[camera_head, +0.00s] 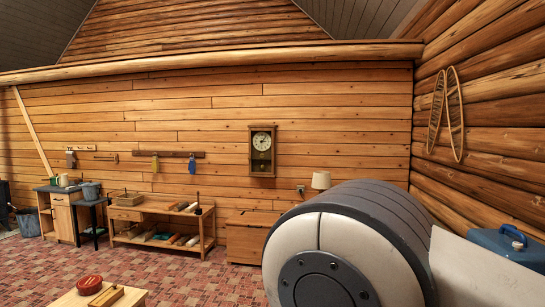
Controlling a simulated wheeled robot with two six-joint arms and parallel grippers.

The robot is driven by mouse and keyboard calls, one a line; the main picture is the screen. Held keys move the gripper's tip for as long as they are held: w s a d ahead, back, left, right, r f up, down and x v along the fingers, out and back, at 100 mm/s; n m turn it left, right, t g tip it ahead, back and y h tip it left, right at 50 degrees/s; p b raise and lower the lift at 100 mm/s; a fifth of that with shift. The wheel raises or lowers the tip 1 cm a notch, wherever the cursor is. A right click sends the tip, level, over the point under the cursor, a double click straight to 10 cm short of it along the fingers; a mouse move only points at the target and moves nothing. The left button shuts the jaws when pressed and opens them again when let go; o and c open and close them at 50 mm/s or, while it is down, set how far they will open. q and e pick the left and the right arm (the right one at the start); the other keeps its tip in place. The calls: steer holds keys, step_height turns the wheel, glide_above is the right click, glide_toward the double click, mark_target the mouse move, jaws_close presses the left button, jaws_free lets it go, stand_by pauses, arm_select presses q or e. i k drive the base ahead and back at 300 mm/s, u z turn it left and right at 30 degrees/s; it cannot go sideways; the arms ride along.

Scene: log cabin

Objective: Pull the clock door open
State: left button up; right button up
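The clock (262,151) hangs upright on the far log wall, right of the middle of the view. It is a tall brown wooden case with a round white dial in its upper half and a pendulum window below. Its front looks flush with the case, so its door appears closed; a handle is too small to make out. Neither of my grippers is in view. A large grey and white part of my own body fills the lower right and hides the floor behind it.
A wooden chest (248,238) stands below the clock against the wall. A low workbench (150,215) with tools is left of it. A small table (72,300) is at the front left. The brick-patterned floor (190,278) between them is clear.

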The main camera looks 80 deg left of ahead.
mark_target(272, 129)
steer(key=u, duration=3.05)
steer(key=i, duration=2.3)
steer(key=u, duration=0.25)
steer(key=i, duration=2.15)
steer(key=z, duration=0.35)
steer(key=i, duration=2)
steer(key=z, duration=0.3)
steer(key=i, duration=0.55)
steer(key=z, duration=0.15)
